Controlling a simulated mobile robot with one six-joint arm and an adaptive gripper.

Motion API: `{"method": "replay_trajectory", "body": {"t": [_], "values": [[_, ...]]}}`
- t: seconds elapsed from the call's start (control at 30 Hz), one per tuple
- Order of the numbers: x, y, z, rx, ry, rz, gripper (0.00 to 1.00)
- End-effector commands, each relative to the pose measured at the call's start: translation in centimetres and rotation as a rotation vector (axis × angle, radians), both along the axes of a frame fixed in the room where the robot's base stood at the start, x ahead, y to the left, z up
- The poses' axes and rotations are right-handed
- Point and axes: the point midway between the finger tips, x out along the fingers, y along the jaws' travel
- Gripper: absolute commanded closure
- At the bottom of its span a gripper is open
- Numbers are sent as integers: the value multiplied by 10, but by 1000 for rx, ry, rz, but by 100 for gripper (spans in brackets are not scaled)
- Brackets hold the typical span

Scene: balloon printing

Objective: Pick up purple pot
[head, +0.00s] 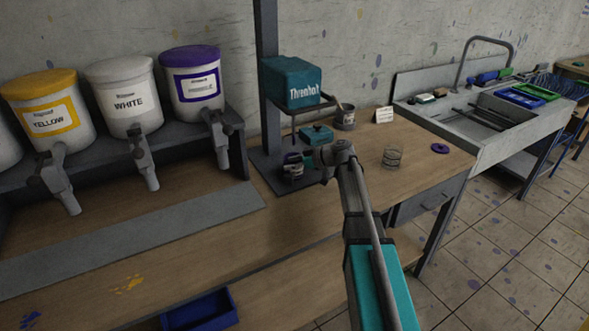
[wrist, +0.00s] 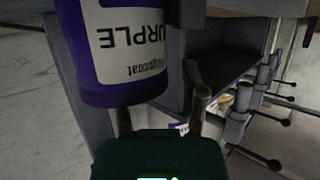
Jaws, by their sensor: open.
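The purple pot (head: 292,170) stands on the base of the grey stand in the head view, just left of my gripper (head: 306,162). It looks small and dark there, with a pale label. In the wrist view the purple pot (wrist: 118,82) is large and close at the upper left.
The purple dispenser (head: 191,90), white dispenser (head: 125,100) and yellow dispenser (head: 48,108) have protruding taps. The teal machine (head: 291,82) overhangs the pot.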

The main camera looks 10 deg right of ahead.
Motion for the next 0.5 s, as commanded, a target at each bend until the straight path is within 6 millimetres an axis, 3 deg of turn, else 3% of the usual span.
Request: {"method": "replay_trajectory", "body": {"t": [0.17,0.43,0.5], "values": [[0,0,0,0,0,0,46],[0,0,0,0,0,0,96],[0,0,0,0,0,0,100]]}}
